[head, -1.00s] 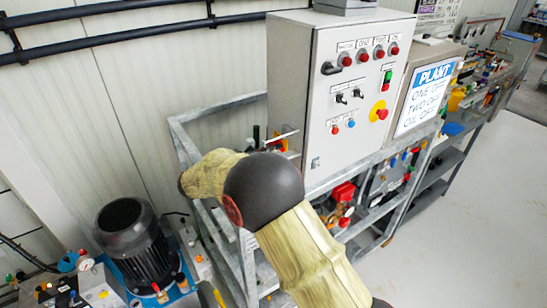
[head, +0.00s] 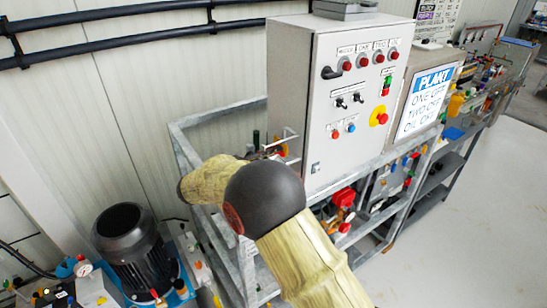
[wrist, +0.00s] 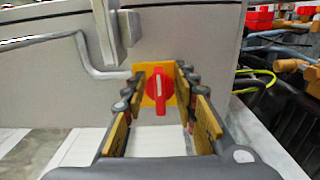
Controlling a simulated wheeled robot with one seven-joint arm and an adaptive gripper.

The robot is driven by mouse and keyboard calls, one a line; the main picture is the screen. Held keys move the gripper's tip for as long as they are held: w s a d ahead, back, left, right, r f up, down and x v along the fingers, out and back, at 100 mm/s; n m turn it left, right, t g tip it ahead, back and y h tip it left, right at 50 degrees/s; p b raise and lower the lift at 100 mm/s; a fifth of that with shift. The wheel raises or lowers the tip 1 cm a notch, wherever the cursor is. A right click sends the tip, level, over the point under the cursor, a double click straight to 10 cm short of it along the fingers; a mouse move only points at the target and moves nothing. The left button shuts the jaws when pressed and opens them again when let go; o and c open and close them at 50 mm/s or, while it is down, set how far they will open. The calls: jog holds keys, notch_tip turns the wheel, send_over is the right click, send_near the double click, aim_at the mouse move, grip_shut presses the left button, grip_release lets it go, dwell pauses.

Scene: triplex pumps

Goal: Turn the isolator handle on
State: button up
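The isolator handle (wrist: 159,90) is a red rotary knob on a square yellow plate (wrist: 146,71), fixed to the side of a grey cabinet. A pale line on the knob runs upright and its grip points down. My gripper (wrist: 160,103) is open in the wrist view, with one yellow-padded finger on each side of the knob. Whether a finger touches it, I cannot tell. In the head view the yellow plate (head: 283,150) shows in part at the cabinet's left side, with my gripper (head: 266,149) close by, partly hidden behind my arm.
The grey control cabinet (head: 357,100) stands on a metal frame (head: 235,101). A bent metal pipe (wrist: 85,55) runs along the cabinet side, left of the plate. A black motor (head: 134,248) stands at lower left. Floor at right is clear.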

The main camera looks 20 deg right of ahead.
jog(key=shift+a, duration=0.1)
jog(key=v, duration=1.2)
dwell(0.4)
